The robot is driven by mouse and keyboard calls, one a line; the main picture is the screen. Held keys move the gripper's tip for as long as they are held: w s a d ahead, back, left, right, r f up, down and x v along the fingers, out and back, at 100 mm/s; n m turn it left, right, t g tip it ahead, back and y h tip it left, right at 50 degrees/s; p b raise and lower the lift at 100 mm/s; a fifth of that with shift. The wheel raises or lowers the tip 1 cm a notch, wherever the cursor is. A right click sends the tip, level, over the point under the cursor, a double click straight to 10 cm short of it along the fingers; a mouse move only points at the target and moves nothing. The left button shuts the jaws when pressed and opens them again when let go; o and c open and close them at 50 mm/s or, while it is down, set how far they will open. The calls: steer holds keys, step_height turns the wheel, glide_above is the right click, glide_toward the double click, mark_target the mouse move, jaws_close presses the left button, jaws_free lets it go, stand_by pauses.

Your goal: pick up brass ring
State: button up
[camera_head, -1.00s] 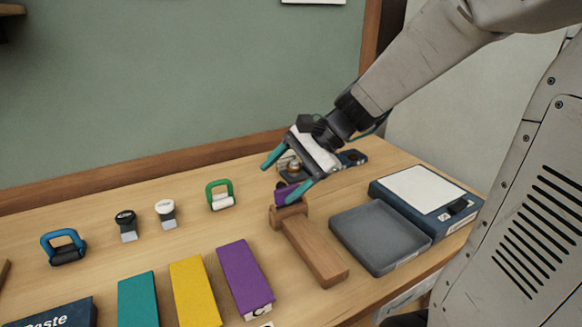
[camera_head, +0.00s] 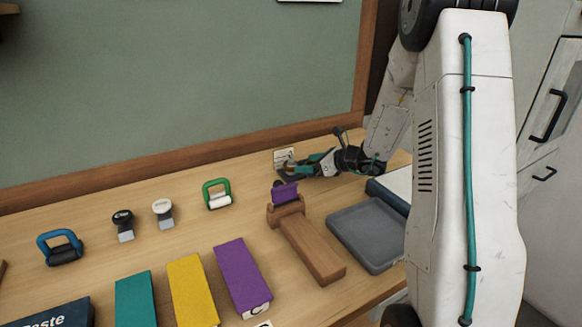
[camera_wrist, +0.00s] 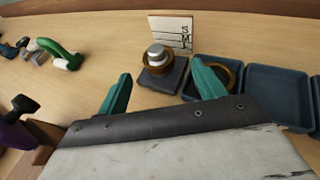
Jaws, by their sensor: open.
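In the wrist view a brass ring (camera_wrist: 232,68) lies in the left small blue tray (camera_wrist: 190,96), partly hidden by my right finger. Another brass-coloured ring (camera_wrist: 146,61) appears around the silver-topped post on a dark square base (camera_wrist: 160,80). My gripper (camera_wrist: 161,78) is open and empty, its teal fingers spread on either side of that base in the picture. In the head view my gripper (camera_head: 292,169) is low over the back right of the table and hides most of the post and trays.
A card marked S, M, L (camera_wrist: 171,28) stands behind the post. A second small tray (camera_wrist: 278,92) is empty. A wooden stand (camera_head: 312,250) with a purple piece (camera_head: 285,193) and a grey tray (camera_head: 368,235) are in front. A green-handled tool (camera_head: 217,193) is to the left.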

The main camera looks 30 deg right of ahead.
mark_target(295, 162)
steer(key=x, duration=0.4)
steer(key=shift+w+a+f, duration=0.15)
steer(key=shift+a, duration=0.1)
steer(key=c, duration=1.1)
steer(key=shift+r, duration=0.45)
steer(key=r, duration=0.3)
steer(key=shift+s, duration=0.35)
steer(key=s, duration=1)
steer(key=s+r, duration=0.1)
steer(key=s, duration=0.4)
steer(key=shift+s+a+r, duration=0.1)
steer(key=shift+s+a, duration=0.05)
steer(key=shift+s, duration=0.05)
